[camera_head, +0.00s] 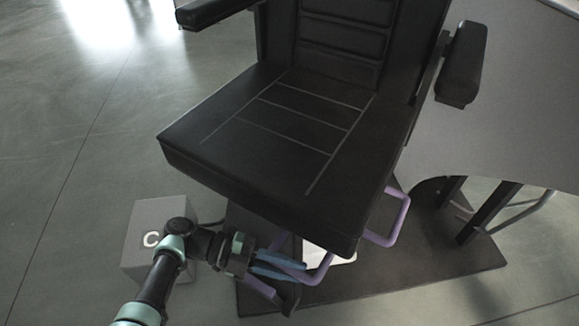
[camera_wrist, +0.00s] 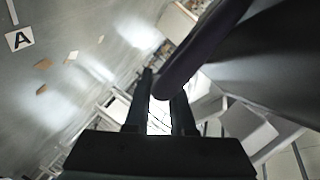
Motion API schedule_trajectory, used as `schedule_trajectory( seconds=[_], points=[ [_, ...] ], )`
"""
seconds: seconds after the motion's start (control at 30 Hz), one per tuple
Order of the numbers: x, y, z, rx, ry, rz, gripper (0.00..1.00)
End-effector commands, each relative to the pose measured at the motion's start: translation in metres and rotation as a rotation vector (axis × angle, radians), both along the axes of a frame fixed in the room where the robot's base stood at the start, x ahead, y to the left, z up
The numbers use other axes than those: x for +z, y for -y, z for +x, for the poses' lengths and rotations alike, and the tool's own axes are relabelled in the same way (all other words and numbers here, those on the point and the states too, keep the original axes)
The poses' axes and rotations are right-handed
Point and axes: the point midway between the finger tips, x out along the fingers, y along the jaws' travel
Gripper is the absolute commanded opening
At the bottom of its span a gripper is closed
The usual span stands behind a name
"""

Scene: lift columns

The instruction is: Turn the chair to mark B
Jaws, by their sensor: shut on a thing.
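The black chair (camera_head: 270,130) with padded seat, back and armrests fills the middle of the head view. A lilac tubular bar (camera_head: 322,272) sticks out from under the seat's front edge. My gripper (camera_head: 300,270) is shut on this bar, low in front of the seat. In the wrist view the bar (camera_wrist: 190,65) runs up from between the fingers of my gripper (camera_wrist: 160,100). A grey block marked C (camera_head: 150,240) stands left of my arm. A sign marked A (camera_wrist: 20,39) shows in the wrist view. I cannot read a mark B in either view.
A second lilac bar (camera_head: 392,220) juts out at the seat's right side. A dark base plate (camera_head: 440,275) lies on the floor under the chair. A white patch (camera_head: 335,257) shows partly beneath the seat. A grey panel (camera_head: 530,110) stands at right. The floor at left is clear.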

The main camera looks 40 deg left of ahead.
Motion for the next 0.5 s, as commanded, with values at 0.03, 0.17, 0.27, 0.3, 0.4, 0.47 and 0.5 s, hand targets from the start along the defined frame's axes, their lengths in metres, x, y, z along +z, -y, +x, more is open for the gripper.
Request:
schedule_trajectory(
  seconds=[0.03, 0.17, 0.27, 0.3, 0.4, 0.47, 0.5],
  points=[
    [-0.0011, 0.0014, 0.0006, -0.006, -0.001, -0.002, 0.00],
    [-0.0006, 0.0016, 0.0005, -0.009, -0.002, -0.003, 0.00],
    [-0.0005, 0.0016, 0.0005, -0.008, -0.002, -0.002, 0.00],
    [-0.0005, 0.0016, 0.0005, -0.008, -0.002, -0.002, 0.00],
    [-0.0005, 0.0017, 0.0006, -0.008, -0.002, -0.002, 0.00],
    [-0.0005, 0.0018, 0.0007, -0.008, -0.002, -0.002, 0.31],
    [-0.0005, 0.0017, 0.0006, -0.008, -0.002, -0.002, 0.39]
  ],
)
